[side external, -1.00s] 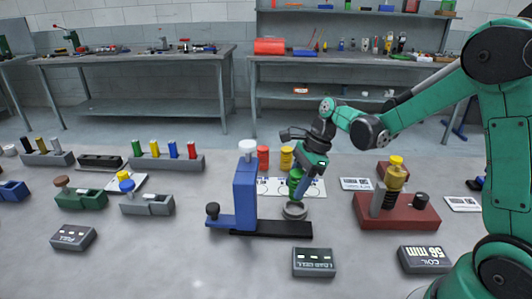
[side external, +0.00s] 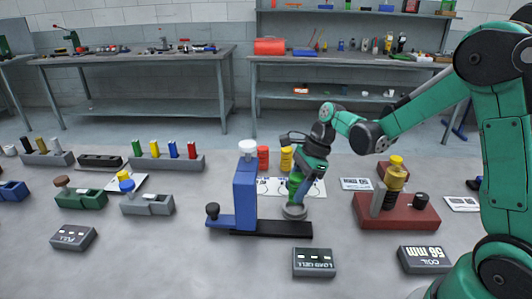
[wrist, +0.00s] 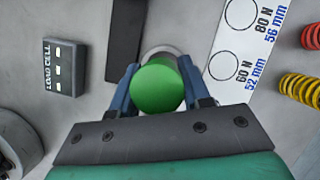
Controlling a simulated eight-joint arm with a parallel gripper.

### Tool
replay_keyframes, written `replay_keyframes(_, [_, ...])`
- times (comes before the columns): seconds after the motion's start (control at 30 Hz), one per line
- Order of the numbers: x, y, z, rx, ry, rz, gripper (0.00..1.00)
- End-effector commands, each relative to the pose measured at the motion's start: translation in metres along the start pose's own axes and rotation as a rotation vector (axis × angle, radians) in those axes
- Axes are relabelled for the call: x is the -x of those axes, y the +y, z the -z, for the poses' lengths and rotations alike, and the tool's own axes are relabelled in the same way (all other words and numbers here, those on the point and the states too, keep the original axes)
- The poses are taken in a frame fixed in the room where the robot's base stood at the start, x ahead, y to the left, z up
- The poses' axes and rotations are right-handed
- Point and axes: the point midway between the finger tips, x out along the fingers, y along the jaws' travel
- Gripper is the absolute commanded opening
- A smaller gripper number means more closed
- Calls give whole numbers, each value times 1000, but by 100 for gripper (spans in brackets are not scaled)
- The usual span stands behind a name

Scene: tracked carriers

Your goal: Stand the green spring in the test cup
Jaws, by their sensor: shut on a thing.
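The green spring (wrist: 158,86) is held between the two fingers of my gripper (wrist: 160,98), its round green end facing the wrist camera. In the side view, my gripper (side external: 298,193) points down over the round grey test cup (side external: 294,212), with the spring roughly upright. The spring's lower end is at the cup's mouth; I cannot tell whether it is inside. In the wrist view, the pale rim of the cup (wrist: 164,49) shows just beyond the spring, which hides most of it.
The blue press column (side external: 245,195) stands left of the cup on a dark base. Behind are red (side external: 263,159) and yellow (side external: 286,159) springs by a white marked sheet (wrist: 238,62). A load cell box (side external: 314,262) lies in front; a maroon fixture (side external: 405,212) stands right.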

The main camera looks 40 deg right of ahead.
Motion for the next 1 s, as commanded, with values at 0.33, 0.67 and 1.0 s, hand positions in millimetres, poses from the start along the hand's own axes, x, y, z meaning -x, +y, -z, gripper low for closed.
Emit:
replay_keyframes(0.33, [0, 0, 0, 0, 0, 0, 0])
replay_keyframes(0.67, [-6, 0, 2, 0, 0, 0, 0])
replay_keyframes(1.0, [-11, 0, 5, 0, 0, 0, 0])
